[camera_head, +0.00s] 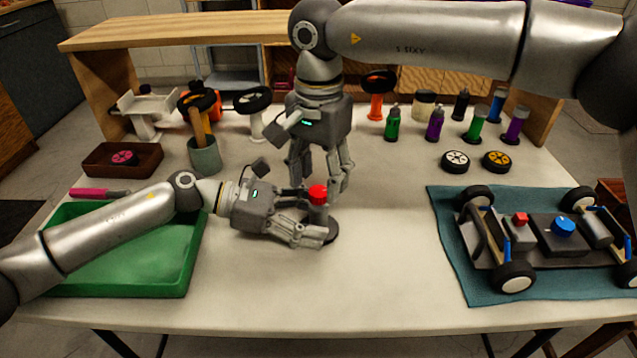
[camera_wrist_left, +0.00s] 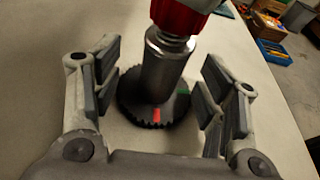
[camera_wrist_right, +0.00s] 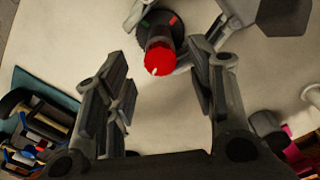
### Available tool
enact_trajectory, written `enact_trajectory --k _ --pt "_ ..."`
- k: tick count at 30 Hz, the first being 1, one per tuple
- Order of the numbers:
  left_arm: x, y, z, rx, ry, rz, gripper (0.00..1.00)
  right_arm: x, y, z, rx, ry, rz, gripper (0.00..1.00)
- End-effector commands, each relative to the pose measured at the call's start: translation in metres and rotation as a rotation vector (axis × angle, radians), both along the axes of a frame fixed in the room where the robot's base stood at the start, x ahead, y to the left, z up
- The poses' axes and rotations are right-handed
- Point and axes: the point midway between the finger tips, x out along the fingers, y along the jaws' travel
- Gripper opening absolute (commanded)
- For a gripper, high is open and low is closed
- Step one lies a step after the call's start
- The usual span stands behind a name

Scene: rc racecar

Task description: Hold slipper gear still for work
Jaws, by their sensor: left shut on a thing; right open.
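The slipper gear (camera_head: 331,231) is a dark toothed disc on the table, with a red and a green mark in the left wrist view (camera_wrist_left: 155,112). A metal cylinder with a red cap (camera_head: 318,194) stands upright on it. My left gripper (camera_head: 312,230) reaches in low from the left, its fingers on both sides of the gear and shut on it; in the left wrist view narrow gaps seem to show. My right gripper (camera_head: 322,182) points down just behind the red cap, open and empty. In the right wrist view the cap (camera_wrist_right: 159,60) lies beyond its open fingers.
A green tray (camera_head: 118,292) lies at left, under my left arm. A car chassis (camera_head: 550,250) sits on a teal mat (camera_head: 455,275) at right. Bottles, wheels and a cup (camera_head: 204,156) line the back. The table between gear and mat is clear.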

Motion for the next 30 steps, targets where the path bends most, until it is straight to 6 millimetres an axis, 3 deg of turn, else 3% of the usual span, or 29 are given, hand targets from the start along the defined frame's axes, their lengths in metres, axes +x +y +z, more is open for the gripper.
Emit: enact_trajectory --k 6,15,26,30 --pt "0.0 0.0 0.0 0.0 0.001 0.0 0.45 0.0 0.0 -0.019 0.001 -0.001 0.0 0.51" --pt "0.0 0.0 0.0 0.001 0.001 0.0 0.45 0.0 0.0 -0.021 0.001 -0.001 0.0 0.51" --pt "0.0 0.0 0.0 0.001 0.001 0.0 0.45 0.0 0.0 -0.021 0.001 -0.001 -0.001 0.06" --pt "0.0 0.0 0.0 0.001 0.0 0.0 0.45 0.0 0.0 -0.021 0.001 -0.001 -0.004 0.04"
